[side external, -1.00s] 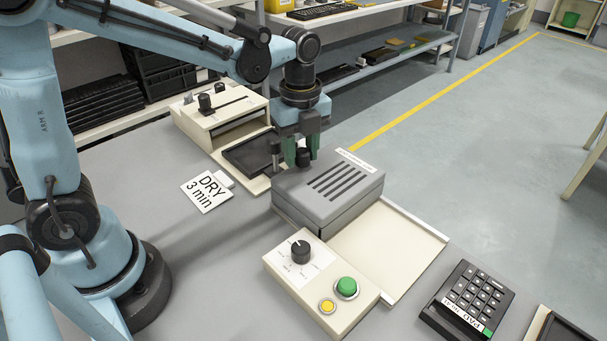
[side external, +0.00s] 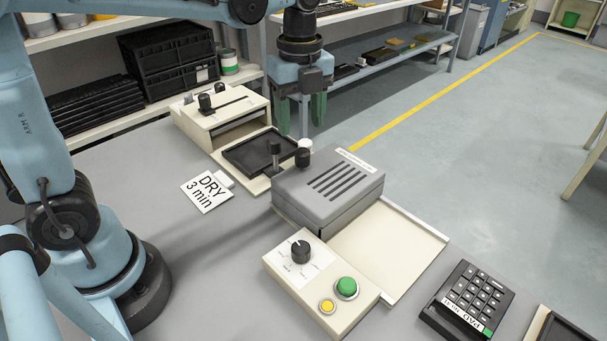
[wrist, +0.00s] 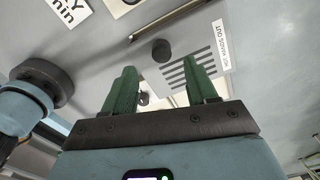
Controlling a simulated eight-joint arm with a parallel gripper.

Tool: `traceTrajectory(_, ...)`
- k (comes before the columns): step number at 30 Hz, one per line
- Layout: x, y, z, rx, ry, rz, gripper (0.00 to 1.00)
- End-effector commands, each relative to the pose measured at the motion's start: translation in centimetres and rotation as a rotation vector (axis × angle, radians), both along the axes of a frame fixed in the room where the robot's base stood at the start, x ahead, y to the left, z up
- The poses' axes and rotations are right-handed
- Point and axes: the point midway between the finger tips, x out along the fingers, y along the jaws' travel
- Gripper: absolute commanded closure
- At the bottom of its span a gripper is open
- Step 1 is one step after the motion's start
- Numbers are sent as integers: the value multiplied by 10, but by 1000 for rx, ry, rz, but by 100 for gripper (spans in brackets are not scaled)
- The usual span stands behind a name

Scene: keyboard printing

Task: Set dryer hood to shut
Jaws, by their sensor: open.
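The dryer hood (side external: 325,188) is a grey box with dark slots in its top. It lies level over the back-left part of a cream base, and the base plate (side external: 385,248) is bare at its front right. A dark round knob (side external: 303,158) stands on the hood's far-left end. The hood (wrist: 185,75) and its knob (wrist: 160,50) also show in the wrist view, partly behind the fingers. My gripper (side external: 302,132) is open and empty, raised above and beyond the knob, clear of the hood. Its green fingers are apart in the wrist view (wrist: 160,65).
A cream control box (side external: 320,285) with a dial, green button and yellow button stands in front. A printing unit with a black tray (side external: 258,155) and dark upright handle (side external: 275,155) is behind. A "DRY 3 min" card (side external: 207,193) lies left; a keypad (side external: 465,300) lies right.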

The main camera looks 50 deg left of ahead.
Motion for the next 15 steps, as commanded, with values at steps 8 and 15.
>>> traceTrajectory(8,0,1,37,1,1,1,43)
traceTrajectory(15,0,1,47,1,1,1,43)
